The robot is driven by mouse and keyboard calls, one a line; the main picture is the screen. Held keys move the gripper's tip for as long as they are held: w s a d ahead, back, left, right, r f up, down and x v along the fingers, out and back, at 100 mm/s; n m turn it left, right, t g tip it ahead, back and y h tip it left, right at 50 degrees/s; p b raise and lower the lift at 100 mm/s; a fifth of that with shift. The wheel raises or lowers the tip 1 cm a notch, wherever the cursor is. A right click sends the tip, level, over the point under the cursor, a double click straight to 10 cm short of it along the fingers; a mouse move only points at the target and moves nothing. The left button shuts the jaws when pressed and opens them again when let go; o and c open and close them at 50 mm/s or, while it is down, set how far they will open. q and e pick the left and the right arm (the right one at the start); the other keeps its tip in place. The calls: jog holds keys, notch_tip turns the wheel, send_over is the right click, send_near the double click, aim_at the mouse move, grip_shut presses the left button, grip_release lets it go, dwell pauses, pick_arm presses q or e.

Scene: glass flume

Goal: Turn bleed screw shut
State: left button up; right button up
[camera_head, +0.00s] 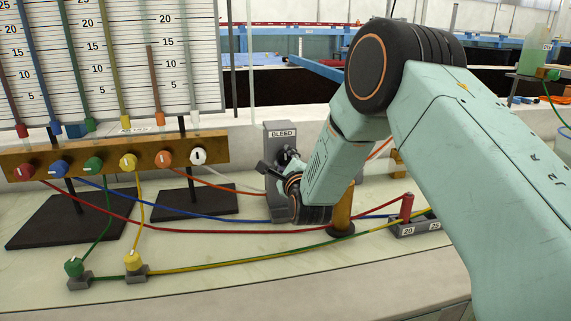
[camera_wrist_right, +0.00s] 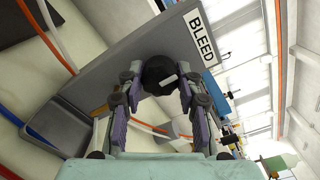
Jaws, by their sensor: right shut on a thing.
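The bleed screw is a black round knob with a white mark, and shows between my fingertips in the right wrist view (camera_wrist_right: 158,72). It sits on a grey upright panel labelled BLEED, seen in the head view (camera_head: 281,143) and the right wrist view (camera_wrist_right: 110,75). My right gripper (camera_head: 281,163) reaches the panel from the right. In the right wrist view its two fingers (camera_wrist_right: 159,84) are closed on either side of the knob. In the head view the gripper and wrist mostly hide the knob. My left gripper is not in view.
A brass manifold (camera_head: 70,160) with several coloured knobs stands left, below a scale board (camera_head: 120,50) with tubes. Red, blue, green and yellow hoses cross the bench. A brass post (camera_head: 343,213) and grey block (camera_head: 408,231) stand right of my wrist.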

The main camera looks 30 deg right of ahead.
jog(key=shift+r, duration=0.2)
dwell(0.4)
jog(key=o, duration=1.1)
jog(key=shift+f, duration=0.15)
jog(key=shift+o, duration=0.2)
jog(key=shift+s, duration=0.1)
jog(key=v, duration=1.1)
jog(key=shift+s, duration=0.4)
jog(key=shift+a, duration=0.1)
